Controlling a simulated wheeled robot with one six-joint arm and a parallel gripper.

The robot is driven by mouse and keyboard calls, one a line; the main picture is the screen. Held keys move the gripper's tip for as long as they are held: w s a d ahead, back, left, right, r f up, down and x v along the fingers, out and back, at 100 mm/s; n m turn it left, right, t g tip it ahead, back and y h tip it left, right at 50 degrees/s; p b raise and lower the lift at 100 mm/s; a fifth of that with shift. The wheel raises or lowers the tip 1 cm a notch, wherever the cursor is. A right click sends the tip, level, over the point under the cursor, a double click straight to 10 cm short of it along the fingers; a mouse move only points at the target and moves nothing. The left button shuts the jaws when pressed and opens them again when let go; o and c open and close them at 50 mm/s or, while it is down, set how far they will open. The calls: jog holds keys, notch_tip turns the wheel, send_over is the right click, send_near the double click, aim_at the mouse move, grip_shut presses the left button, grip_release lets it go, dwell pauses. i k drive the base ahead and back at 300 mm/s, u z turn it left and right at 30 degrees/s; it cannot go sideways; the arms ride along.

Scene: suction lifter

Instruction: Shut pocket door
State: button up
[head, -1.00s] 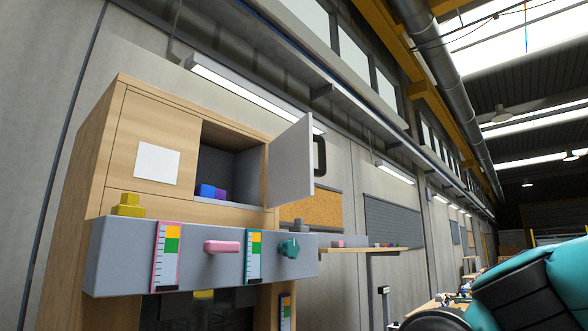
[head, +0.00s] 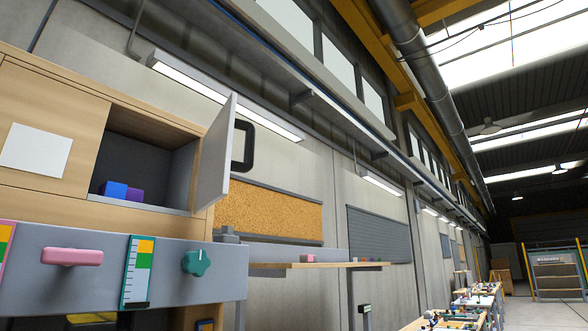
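The pocket door (head: 215,152) is a pale grey panel with a black D-shaped handle (head: 242,146) on its outer side. It stands swung out at the right edge of the open pocket (head: 135,165) in the wooden cabinet (head: 50,95). Inside the pocket, a blue block (head: 114,190) and a purple block (head: 134,194) sit on the floor near the front left. My gripper is not in view, so its state does not show.
Below the pocket, a grey panel (head: 60,275) carries a pink handle (head: 72,257), a coloured gauge strip (head: 137,275) and a teal knob (head: 196,262). A wooden shelf (head: 320,265) juts from the wall to the right. Benches (head: 470,305) stand farther off.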

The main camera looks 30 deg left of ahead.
aim_at(216, 164)
jog(key=z, duration=0.1)
jog(key=i, duration=2.05)
jog(key=u, duration=3.6)
jog(key=k, duration=0.65)
jog(key=z, duration=0.35)
